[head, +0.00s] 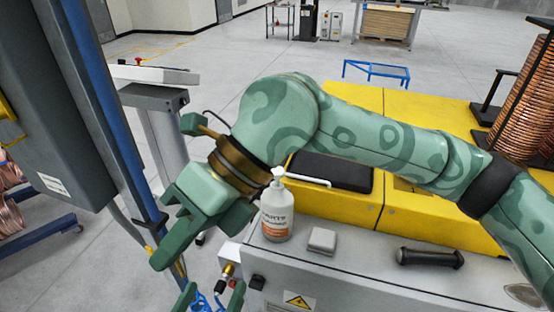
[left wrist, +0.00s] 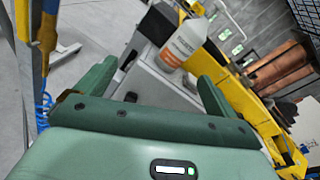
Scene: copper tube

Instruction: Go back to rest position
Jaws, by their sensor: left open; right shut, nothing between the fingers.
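My right arm reaches across the head view from the right, over the bench. Its gripper (head: 165,250) points down and to the left, left of the white bottle, and holds nothing. My left gripper (head: 211,297) shows only as two green fingertips at the bottom edge of the head view, apart and empty. In the left wrist view my left gripper (left wrist: 155,78) is open, with the bottle beyond its fingers and apart from them. The rest of the left arm is out of the head view.
A white pump bottle (head: 277,215), a small grey block (head: 322,240) and a dark cylinder (head: 430,258) stand or lie on the grey bench. Behind is a yellow machine (head: 330,215) with a copper coil (head: 525,95). A grey cabinet with a blue post (head: 100,115) stands at left.

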